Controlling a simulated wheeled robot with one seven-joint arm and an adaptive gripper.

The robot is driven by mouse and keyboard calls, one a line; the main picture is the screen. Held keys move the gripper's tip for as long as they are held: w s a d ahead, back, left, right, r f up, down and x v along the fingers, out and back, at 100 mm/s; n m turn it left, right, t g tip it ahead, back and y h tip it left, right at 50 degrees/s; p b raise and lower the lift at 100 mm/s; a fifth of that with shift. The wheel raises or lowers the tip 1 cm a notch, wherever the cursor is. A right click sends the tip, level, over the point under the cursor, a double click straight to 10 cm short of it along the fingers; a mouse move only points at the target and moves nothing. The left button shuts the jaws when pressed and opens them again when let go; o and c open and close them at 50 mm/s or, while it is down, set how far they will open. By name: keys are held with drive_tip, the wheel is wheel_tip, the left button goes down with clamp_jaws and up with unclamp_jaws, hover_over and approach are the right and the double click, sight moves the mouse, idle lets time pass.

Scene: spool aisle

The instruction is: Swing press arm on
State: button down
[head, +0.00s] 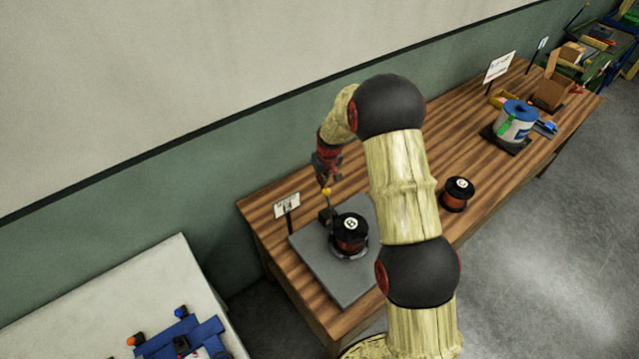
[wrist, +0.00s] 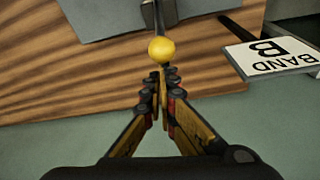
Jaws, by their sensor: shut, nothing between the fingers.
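The press arm is a thin dark rod with a yellow ball knob (head: 326,191). It rises from a dark mount (head: 326,216) on the grey plate (head: 346,285), beside a black-capped spool marked B (head: 350,222). In the wrist view, the yellow knob (wrist: 161,50) is just ahead of my fingertips, with the rod (wrist: 159,20) running away behind it. My gripper (wrist: 160,76) is shut and empty, its tips close to the knob; I cannot tell whether they touch. In the head view my gripper (head: 325,178) is above the knob.
A BAND B sign (wrist: 268,57) stands right of my fingers in the wrist view. A second black-capped spool (head: 458,190) stands on the wooden table (head: 420,125) to the right. A blue-and-white container (head: 516,122) and a cardboard box (head: 551,91) are farther along. The green wall (head: 180,185) is behind.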

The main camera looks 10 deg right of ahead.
drive_tip(key=s+d+r+t+b, duration=0.1)
drive_tip(key=s+b, duration=0.5)
drive_tip(key=b, duration=0.6)
drive_tip(key=shift+s+d+r+t+y+b, duration=0.25)
drive_tip(key=shift+d+t+y+b, duration=0.15)
drive_tip(key=shift+d+t, duration=0.4)
drive_tip(key=shift+s+f, duration=0.15)
drive_tip(key=v, duration=1.2)
drive_tip(key=shift+w+r, duration=0.35)
drive_tip(key=shift+d, duration=0.1)
